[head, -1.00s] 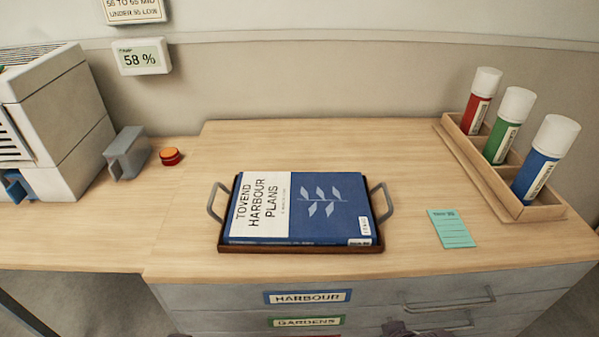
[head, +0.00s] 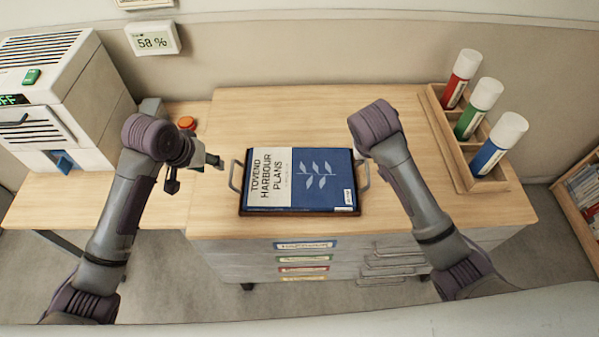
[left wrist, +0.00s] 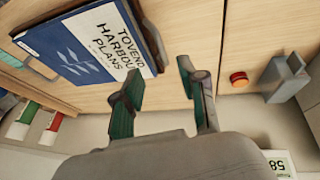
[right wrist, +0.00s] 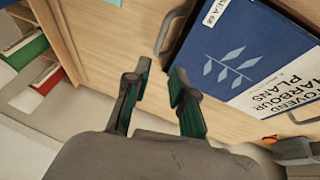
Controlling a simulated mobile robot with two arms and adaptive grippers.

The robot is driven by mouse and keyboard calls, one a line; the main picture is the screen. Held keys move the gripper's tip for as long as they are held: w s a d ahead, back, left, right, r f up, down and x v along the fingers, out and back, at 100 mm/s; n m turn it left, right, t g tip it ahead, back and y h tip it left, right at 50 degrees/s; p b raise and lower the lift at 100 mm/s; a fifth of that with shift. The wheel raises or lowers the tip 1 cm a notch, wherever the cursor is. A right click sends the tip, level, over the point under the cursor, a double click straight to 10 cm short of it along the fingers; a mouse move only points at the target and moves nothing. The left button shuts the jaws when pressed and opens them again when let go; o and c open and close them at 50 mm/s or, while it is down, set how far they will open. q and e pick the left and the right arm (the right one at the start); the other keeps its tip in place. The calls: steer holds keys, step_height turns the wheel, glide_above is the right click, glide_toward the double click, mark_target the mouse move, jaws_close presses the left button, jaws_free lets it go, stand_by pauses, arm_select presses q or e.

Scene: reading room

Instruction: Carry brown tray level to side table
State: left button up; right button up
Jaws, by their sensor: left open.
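The brown tray (head: 298,213) lies flat on the wooden cabinet top, with a blue and white book (head: 300,178) on it. It has a grey left handle (head: 235,176) and a grey right handle (head: 363,176). My left gripper (head: 208,163) is open and empty, left of the left handle and apart from it. That handle also shows in the left wrist view (left wrist: 152,36), beyond the fingers. My right gripper (right wrist: 156,82) is open and empty near the right handle (right wrist: 168,35); its fingers are hidden in the head view. I cannot make out a separate side table.
A rack (head: 463,150) with red, green and blue tubes stands at the right. A white machine (head: 110,85) and an orange button (head: 187,123) are at the left. A bookshelf (head: 566,205) stands far right. The cabinet top in front of and behind the tray is clear.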

mark_target(230, 176)
arm_select(q)
steer(key=shift+s+r, duration=0.1)
arm_select(e)
steer(key=shift+s, duration=0.1)
arm_select(q)
steer(key=x, duration=1.4)
arm_select(e)
steer(key=x, duration=1.4)
steer(key=shift+d+r, duration=0.1)
arm_select(q)
steer(key=c, duration=0.4)
arm_select(e)
steer(key=c, duration=0.4)
arm_select(q)
jaws_close()
arm_select(e)
jaws_close()
